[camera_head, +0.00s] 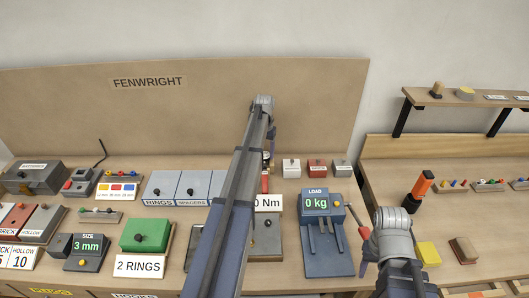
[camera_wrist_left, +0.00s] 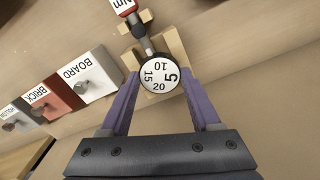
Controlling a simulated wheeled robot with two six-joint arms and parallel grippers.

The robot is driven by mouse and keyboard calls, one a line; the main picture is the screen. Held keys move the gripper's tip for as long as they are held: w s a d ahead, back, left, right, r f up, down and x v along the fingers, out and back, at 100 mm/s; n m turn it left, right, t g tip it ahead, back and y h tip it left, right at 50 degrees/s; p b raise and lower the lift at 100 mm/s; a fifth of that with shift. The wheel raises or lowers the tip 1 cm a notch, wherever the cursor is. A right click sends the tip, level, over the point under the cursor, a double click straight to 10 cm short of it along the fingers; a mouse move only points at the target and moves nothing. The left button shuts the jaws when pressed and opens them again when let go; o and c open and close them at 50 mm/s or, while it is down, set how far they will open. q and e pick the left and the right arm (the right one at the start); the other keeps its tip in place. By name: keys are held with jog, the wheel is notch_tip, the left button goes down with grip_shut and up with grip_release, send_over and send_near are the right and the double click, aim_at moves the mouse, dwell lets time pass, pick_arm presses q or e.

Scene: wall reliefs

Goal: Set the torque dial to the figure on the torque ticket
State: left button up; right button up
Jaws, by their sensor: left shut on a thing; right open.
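The torque dial (camera_wrist_left: 160,76) is a round white face marked 5, 10, 15 and 20, on a wooden mount at the board; it also shows small in the head view (camera_head: 266,156). My left gripper (camera_wrist_left: 161,84) is shut on the dial, one purple finger on each side. The 10 lies on the side toward the tool's shaft; I see no clear pointer mark. The torque ticket (camera_head: 269,203) is a white card; only "0 Nm" shows, its front part hidden by my left arm. My right gripper (camera_head: 370,247) is open and empty over the right of the bench.
Small blocks (camera_head: 316,168) stand right of the dial. A blue load scale (camera_head: 325,244) reads 0 kg. A green box (camera_head: 145,234) and bins (camera_head: 176,187) stand left. A yellow block (camera_head: 428,254) and an orange-topped tool (camera_head: 419,190) are by my right arm.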

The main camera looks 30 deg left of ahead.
aim_at(264, 154)
pick_arm(q)
jog(key=n, duration=0.5)
jog(key=shift+n, duration=0.3)
dwell(0.4)
jog(key=o, duration=1.4)
notch_tip(264, 154, up, 8)
jog(key=p, duration=0.8)
jog(key=shift+f, duration=0.1)
pick_arm(e)
notch_tip(264, 154, up, 8)
jog(key=shift+f, duration=0.1)
